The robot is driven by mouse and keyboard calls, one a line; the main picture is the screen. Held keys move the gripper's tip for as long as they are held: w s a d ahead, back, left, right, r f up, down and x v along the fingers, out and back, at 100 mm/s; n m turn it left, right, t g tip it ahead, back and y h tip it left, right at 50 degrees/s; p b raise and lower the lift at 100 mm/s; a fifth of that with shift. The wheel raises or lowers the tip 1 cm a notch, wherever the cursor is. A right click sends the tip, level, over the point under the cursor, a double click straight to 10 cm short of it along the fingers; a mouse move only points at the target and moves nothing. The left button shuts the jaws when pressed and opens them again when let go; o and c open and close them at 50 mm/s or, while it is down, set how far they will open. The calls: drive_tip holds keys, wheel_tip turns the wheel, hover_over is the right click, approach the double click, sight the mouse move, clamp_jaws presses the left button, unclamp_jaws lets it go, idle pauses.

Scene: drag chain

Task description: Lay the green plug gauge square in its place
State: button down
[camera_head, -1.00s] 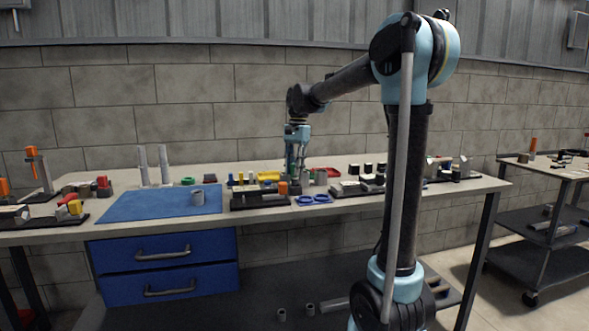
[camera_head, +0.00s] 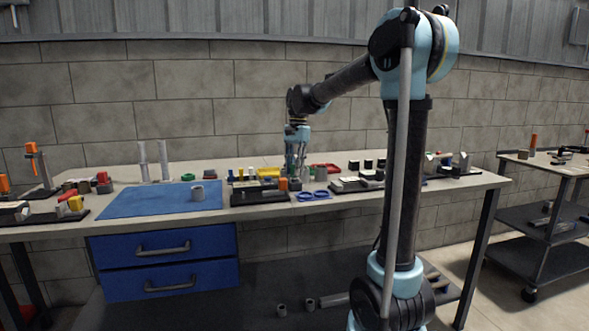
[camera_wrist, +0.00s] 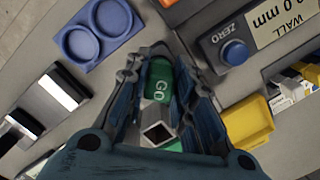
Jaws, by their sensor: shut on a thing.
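The green plug gauge (camera_wrist: 160,80), marked "Go", sits between the fingers of my gripper (camera_wrist: 158,100) in the wrist view. My gripper is shut on it. A square grey metal end (camera_wrist: 158,131) and another bit of green show nearer the palm; whether they belong to the same gauge I cannot tell. In the head view my gripper (camera_head: 297,165) is low over the back middle of the bench, and the gauge is too small to make out there. A blue two-ring holder (camera_wrist: 66,45) lies up and left of the fingers in the wrist view, apart from them.
A grey gauge box with a blue ZERO button (camera_wrist: 235,53) is close right of the fingers. A yellow tray (camera_wrist: 247,120) lies below it. Dark blocks with bright metal faces (camera_wrist: 45,98) stand at left. The blue mat (camera_head: 150,203) has much free room.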

drive_tip(key=shift+f, duration=0.85)
idle(0.5)
drive_tip(key=c, duration=1.3)
unclamp_jaws()
drive_tip(key=r, duration=0.4)
drive_tip(key=w+r, duration=0.1)
drive_tip(key=r, duration=0.6)
drive_tip(key=shift+w+d+r, duration=0.15)
drive_tip(key=shift+d+r, duration=0.25)
drive_tip(key=shift+d, duration=0.1)
